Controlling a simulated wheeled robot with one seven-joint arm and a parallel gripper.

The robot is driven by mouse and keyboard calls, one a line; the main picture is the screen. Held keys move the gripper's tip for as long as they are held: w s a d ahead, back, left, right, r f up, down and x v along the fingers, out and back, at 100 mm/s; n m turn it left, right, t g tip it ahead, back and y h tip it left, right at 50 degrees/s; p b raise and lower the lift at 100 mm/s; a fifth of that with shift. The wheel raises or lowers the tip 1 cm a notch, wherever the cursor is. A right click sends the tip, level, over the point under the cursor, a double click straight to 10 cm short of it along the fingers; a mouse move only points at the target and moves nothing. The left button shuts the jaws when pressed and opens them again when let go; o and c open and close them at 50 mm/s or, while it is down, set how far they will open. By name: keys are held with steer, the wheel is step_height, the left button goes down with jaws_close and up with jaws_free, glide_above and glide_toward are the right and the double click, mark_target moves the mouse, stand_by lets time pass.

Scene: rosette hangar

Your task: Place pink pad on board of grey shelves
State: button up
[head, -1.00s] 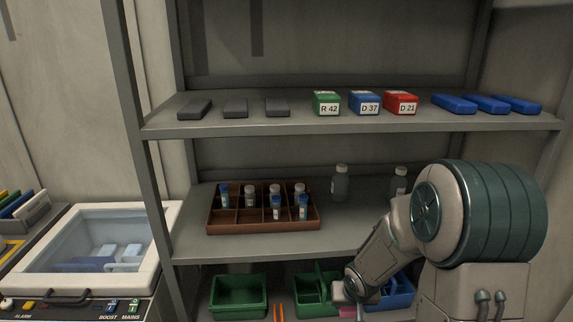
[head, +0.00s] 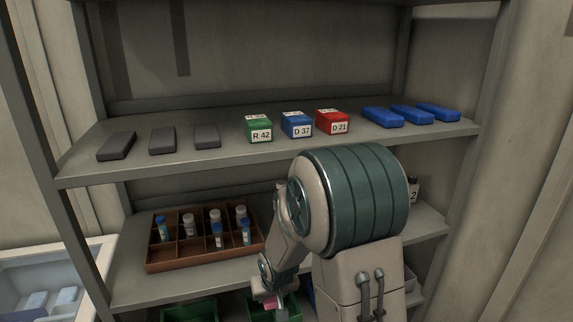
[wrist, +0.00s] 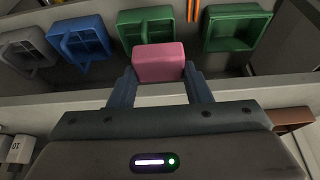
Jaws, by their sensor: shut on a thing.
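The pink pad (wrist: 159,63) is held between the two blue-grey fingers of my gripper (wrist: 160,80) in the wrist view. In the head view only a small pink part of the pad (head: 270,302) shows, low beside the arm. The grey shelves (head: 90,165) fill the head view. Their upper board carries dark grey, boxed and blue items, and the middle board holds a brown tray (head: 160,266). My gripper is in front of the shelves, low down near the bottom bins. My arm hides the right part of the middle board.
On the upper board stand several dark grey pads (head: 162,140), a green box (head: 259,129), a blue box (head: 297,125), a red box (head: 332,122) and blue pads (head: 383,117). Green bins (wrist: 236,28) and a blue bin (wrist: 82,42) are below. A white-rimmed chest (head: 50,258) is at left.

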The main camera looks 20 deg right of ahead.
steer(key=w+a+r+m, duration=0.1)
steer(key=a+r, duration=0.4)
steer(key=r, duration=0.9)
steer(key=w+a+r+m+h, duration=0.1)
steer(key=a+r, duration=0.5)
steer(key=r, duration=0.9)
steer(key=w+a+r+m, duration=0.2)
steer(key=a+r, duration=0.4)
steer(key=r, duration=0.8)
steer(key=shift+a+r+h, duration=0.15)
steer(key=shift+a+h, duration=0.1)
steer(key=shift+h, duration=0.15)
